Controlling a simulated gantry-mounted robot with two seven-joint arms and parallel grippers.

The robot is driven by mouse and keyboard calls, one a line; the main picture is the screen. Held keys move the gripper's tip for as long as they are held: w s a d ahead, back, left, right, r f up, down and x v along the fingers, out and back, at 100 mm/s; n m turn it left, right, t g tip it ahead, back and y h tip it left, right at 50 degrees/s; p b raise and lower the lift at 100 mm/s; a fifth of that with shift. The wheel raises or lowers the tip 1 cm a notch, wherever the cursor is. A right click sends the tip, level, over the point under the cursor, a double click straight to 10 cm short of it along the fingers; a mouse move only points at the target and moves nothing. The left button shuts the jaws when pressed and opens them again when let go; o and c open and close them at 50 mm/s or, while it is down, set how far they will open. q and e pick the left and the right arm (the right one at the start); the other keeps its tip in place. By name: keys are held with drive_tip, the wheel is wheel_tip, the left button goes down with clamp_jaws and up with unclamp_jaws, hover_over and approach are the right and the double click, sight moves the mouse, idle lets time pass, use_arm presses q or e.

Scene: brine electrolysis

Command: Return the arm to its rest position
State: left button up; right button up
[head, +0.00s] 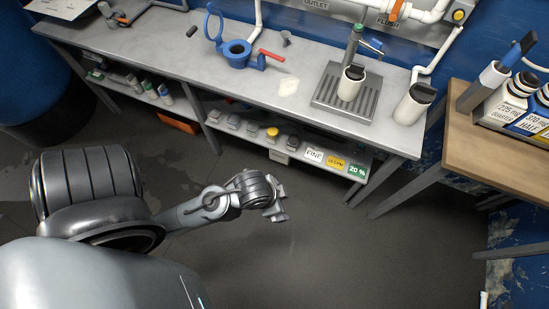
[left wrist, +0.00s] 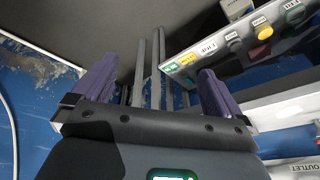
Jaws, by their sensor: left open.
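My left arm reaches in from the lower left in the head view. Its gripper (head: 279,205) hangs over the dark floor, in front of the grey bench (head: 175,40) and apart from it. In the left wrist view the gripper (left wrist: 155,90) shows two purple fingers spread wide with nothing between them. My right gripper is in neither view.
A white cup (head: 351,84) with a dark top stands on the drip tray (head: 330,103); another (head: 412,104) stands at the bench's right end. A blue clamp-like device (head: 236,52) is on the bench. A wooden table (head: 500,150) with containers stands right. The floor is open.

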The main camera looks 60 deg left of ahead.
use_arm(q)
drive_tip(key=shift+s+r+n, duration=0.1)
drive_tip(key=shift+s+n, duration=0.4)
drive_tip(key=shift+r, duration=0.1)
wheel_tip(320, 180, up, 34)
drive_tip(key=p, duration=3.3)
drive_tip(key=shift+f+p, duration=0.2)
drive_tip(key=shift+p, duration=0.2)
